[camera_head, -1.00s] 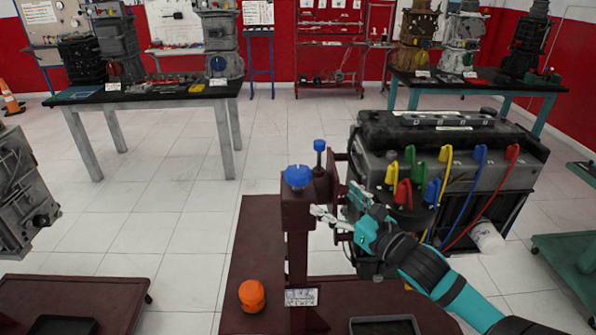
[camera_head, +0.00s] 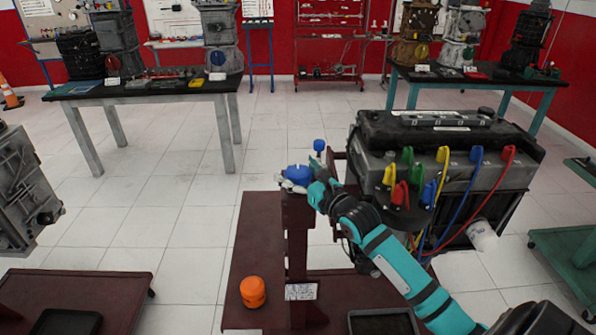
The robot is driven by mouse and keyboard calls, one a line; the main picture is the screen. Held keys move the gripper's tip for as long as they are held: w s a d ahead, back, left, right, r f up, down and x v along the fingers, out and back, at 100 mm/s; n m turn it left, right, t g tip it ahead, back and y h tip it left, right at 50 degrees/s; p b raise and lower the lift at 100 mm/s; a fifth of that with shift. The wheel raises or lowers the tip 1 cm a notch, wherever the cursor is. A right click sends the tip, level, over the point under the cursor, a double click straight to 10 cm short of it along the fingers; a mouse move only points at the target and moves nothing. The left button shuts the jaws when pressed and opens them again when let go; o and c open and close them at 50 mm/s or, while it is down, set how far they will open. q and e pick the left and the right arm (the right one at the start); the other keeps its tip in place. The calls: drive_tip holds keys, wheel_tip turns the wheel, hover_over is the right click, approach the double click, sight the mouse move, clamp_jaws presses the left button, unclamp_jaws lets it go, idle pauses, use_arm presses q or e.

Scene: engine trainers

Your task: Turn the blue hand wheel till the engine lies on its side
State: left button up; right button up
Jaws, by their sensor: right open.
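The blue hand wheel (camera_head: 297,173) sits on top of the dark red post of the engine stand (camera_head: 297,215). My right gripper (camera_head: 297,184) is at the wheel, with its pale fingers spread around the wheel's near side. Its jaws are open; whether they touch the wheel I cannot tell. The engine (camera_head: 455,150) is mounted to the right of the post, its long top cover level and facing up. Coloured clips and cables hang on its near side. My left gripper is not in view.
A smaller blue knob (camera_head: 319,146) stands just behind the wheel. An orange object (camera_head: 252,291) and a black tray (camera_head: 384,323) are on the stand's base. Another engine (camera_head: 25,190) stands at the left edge. Tables (camera_head: 150,95) with engines are at the back, with free floor between.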

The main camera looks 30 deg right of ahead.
drive_tip(key=c, duration=1.2)
drive_tip(key=shift+o, duration=0.2)
drive_tip(key=shift+h, duration=0.3)
